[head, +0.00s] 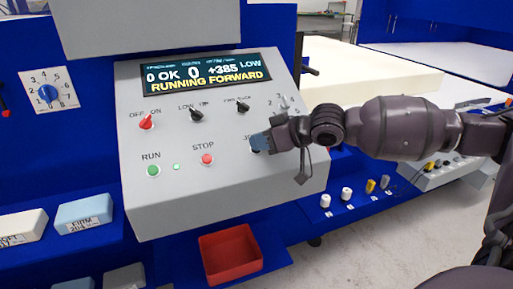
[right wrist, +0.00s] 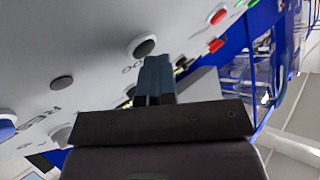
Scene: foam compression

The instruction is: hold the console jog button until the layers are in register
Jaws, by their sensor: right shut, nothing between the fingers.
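The grey console (head: 215,195) stands in the middle of the head view. Its display (head: 208,72) reads "RUNNING FORWARD", with OK, 0 and +385 above. My right gripper (head: 259,143) is shut and empty, its fingertips at the partly covered jog label on the console's right. The jog button is hidden behind them in the head view. In the right wrist view the dark round jog button (right wrist: 145,46) shows just beyond the shut fingertips; I cannot tell whether they touch it. The foam layers cannot be made out clearly. My left gripper is not in view.
The console also carries a green RUN button (head: 153,170), a red STOP button (head: 207,159) and several selector knobs. A red bin (head: 230,254) sits below. Foam blocks (head: 84,213) lie at the left. A large pale slab (head: 372,72) lies behind my right arm.

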